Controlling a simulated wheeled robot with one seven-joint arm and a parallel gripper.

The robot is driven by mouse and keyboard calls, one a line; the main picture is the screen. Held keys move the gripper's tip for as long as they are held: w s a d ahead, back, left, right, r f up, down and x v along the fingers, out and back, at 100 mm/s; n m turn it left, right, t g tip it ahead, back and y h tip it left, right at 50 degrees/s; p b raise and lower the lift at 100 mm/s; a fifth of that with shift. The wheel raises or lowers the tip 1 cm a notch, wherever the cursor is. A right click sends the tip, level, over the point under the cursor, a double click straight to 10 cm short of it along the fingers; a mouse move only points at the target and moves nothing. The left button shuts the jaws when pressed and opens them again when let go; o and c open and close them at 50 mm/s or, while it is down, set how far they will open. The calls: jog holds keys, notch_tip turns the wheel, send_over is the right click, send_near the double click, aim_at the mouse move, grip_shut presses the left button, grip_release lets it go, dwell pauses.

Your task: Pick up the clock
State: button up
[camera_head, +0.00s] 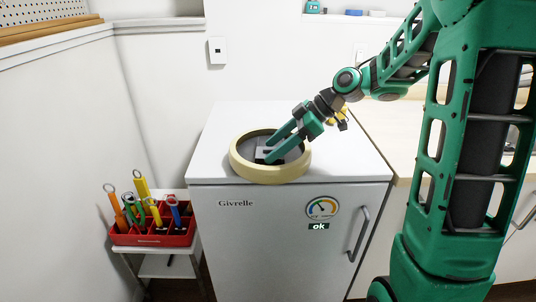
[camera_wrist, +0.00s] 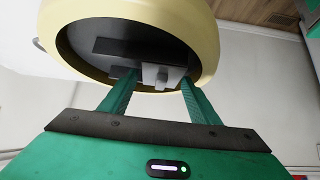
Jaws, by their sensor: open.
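The clock (camera_head: 270,174) is a round disc with a pale yellow rim, lying on the white fridge top with its dark grey back facing up. In the wrist view the clock (camera_wrist: 205,30) fills the upper part, with a light grey block (camera_wrist: 160,75) and dark bars on its back. My gripper (camera_head: 270,157) reaches down from the upper right over the clock's back. In the wrist view my gripper (camera_wrist: 162,78) is open, with its two green fingers on either side of the grey block. I cannot tell whether the fingers touch it.
The white fridge (camera_head: 225,115) has free room on its top around the clock. A red tool caddy (camera_head: 155,238) with several coloured tools stands on a low cart at left. A wooden counter (camera_head: 390,130) adjoins at right. A pegboard (camera_head: 40,12) is at the upper left.

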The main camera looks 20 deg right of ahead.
jog(key=shift+x, duration=1.1)
jog(key=shift+r, duration=0.15)
jog(key=c, duration=1.4)
